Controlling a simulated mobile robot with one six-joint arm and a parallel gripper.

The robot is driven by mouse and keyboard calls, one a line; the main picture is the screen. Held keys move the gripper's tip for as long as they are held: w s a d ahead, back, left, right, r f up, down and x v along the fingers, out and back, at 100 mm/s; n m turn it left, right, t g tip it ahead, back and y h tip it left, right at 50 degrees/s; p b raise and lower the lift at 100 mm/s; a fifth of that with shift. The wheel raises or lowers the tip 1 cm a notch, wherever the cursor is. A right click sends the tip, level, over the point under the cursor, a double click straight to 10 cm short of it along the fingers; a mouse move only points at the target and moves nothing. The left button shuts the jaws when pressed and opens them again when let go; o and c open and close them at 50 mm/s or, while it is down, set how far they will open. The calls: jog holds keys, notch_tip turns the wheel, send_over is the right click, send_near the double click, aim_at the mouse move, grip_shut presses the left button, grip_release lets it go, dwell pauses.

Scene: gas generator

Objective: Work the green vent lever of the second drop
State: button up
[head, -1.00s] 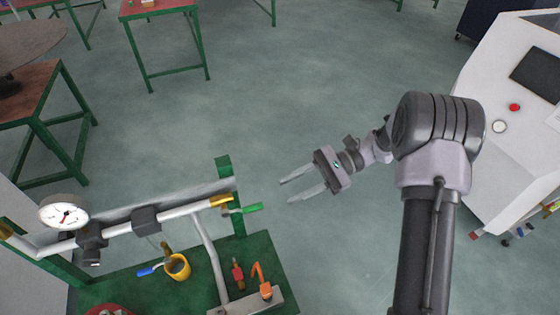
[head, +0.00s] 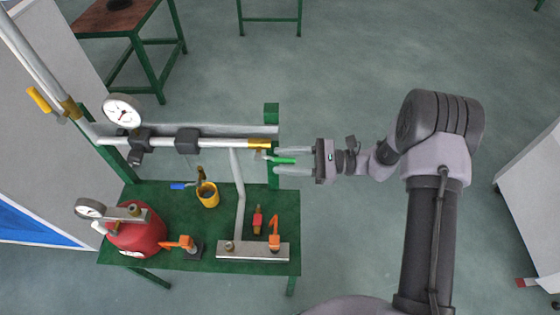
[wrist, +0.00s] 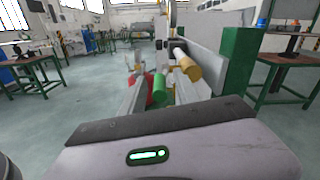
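The green vent lever (head: 281,160) sticks out to the right from the pipe end, just below the yellow end fitting (head: 259,144). My gripper (head: 277,161) is open, its two fingers pointing left, one on each side of the lever's green end as seen from the head. In the wrist view the green lever (wrist: 160,86) shows ahead between the fingers, with the yellow pipe end (wrist: 187,66) above and to its right. I cannot tell whether either finger touches the lever.
A green post (head: 271,112) stands close by the lever. Below, the green bench (head: 165,205) carries a red tank (head: 137,232), a yellow cup (head: 208,195), a blue-handled valve (head: 183,186), and orange levers (head: 274,232). The floor right of the bench is clear.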

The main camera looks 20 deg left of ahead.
jog(key=shift+s+a, duration=0.15)
jog(key=shift+a, duration=0.5)
grip_shut()
dwell(1.0)
